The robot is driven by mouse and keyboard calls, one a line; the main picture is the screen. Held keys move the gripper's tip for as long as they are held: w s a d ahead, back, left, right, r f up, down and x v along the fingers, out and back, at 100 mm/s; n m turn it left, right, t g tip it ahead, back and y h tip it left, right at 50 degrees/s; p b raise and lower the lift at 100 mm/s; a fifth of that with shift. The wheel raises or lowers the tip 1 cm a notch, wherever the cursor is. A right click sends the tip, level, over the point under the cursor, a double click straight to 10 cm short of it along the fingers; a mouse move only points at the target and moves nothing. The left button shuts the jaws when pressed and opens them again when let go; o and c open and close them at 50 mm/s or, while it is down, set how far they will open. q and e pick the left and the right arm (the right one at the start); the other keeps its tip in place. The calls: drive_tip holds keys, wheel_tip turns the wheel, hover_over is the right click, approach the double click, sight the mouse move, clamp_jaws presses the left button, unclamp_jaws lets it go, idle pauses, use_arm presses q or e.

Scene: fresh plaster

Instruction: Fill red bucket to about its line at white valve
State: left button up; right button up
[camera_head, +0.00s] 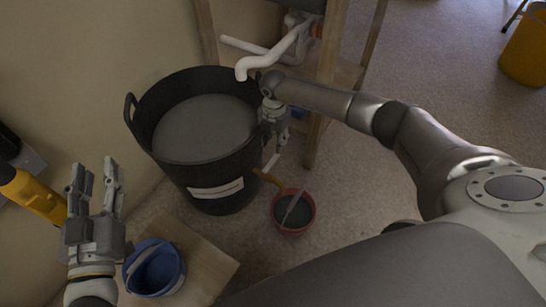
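The small red bucket (309,222) stands on the floor at the lower right of a large black tub (175,168). Its inside looks dark grey, and a light bar, perhaps its handle, crosses the opening; its line and fill level cannot be made out. A tan spout (268,178) leaves the tub's side just above and left of the bucket. A white lever (271,162), perhaps the white valve, sits above the spout. My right gripper (273,140) is at the tub's right side, just above this lever; contact is unclear. My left gripper (95,175) is open and empty at the left.
The tub holds grey material and bears a white label. A blue bucket (155,268) stands on a wooden board (213,262). A white pipe (245,65) reaches over the tub from a wooden frame (325,75). A yellow bucket (525,55) is far right. Floor right of the red bucket is clear.

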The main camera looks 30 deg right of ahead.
use_arm(q)
drive_tip(key=s+a+f+g+y+p, duration=0.2)
drive_tip(key=s+f+g, duration=0.3)
drive_tip(key=f+g, duration=0.3)
wheel_tip(320, 180, down, 4)
drive_tip(key=shift+s+a+f+y+p, duration=0.15)
drive_tip(key=shift+a+y+p, duration=0.15)
drive_tip(key=shift+a+p, duration=0.25)
